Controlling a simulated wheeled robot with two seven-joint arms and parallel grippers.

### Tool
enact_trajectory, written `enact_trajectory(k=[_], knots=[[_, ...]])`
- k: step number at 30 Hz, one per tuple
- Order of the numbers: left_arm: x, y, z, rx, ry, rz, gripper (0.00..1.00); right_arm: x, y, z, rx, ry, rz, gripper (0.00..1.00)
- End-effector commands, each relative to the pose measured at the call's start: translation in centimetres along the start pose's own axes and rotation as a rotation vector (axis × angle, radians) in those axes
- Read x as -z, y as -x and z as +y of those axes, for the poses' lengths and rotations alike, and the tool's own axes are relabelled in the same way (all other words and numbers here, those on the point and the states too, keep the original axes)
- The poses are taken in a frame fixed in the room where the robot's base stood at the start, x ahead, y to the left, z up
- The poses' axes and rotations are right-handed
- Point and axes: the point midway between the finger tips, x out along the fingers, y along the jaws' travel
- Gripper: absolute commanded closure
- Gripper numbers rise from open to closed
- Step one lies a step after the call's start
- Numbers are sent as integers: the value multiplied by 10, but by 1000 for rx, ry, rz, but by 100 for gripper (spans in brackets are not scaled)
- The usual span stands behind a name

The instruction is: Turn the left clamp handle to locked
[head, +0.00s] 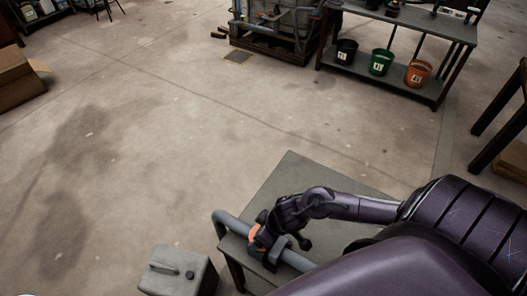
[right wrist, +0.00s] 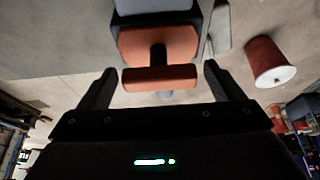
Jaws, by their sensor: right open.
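An orange clamp handle (head: 257,236) shows on a dark clamp around a grey bent pipe (head: 232,222) on the small table. In the right wrist view the orange handle (right wrist: 160,79) lies ahead, with another orange part behind it and a dark piece between. My right gripper (head: 262,226) reaches in from the right and sits at the clamp. In the wrist view its fingers (right wrist: 158,82) are open, one on each side of the handle, with a gap visible at both sides. My arm partly hides the clamp in the head view. My left gripper is out of view.
A grey metal box (head: 180,272) with a handle stands left of the small table (head: 292,172). A shelf bench (head: 400,80) with several buckets stands far off at upper right. A cardboard box (head: 20,78) is at left. The floor between is mostly clear.

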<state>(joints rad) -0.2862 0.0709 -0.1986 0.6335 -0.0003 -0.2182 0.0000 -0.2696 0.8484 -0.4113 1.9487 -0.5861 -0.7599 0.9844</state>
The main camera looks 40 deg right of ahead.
Motion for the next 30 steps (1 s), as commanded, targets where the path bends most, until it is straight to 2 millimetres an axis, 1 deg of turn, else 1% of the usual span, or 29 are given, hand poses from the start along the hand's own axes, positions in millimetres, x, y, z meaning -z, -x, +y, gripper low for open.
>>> enact_trajectory(k=[3,9,13,14,23,30], knots=[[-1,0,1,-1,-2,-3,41,0,0,0,0,0,0,13],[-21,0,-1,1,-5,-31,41,0,0,0,0,0,0,39],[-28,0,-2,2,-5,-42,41,0,0,0,0,0,0,56],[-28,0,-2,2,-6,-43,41,0,0,0,0,0,0,57],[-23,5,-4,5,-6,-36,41,1,2,0,16,40,0,57],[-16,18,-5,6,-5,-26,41,2,3,1,70,170,-1,57]])
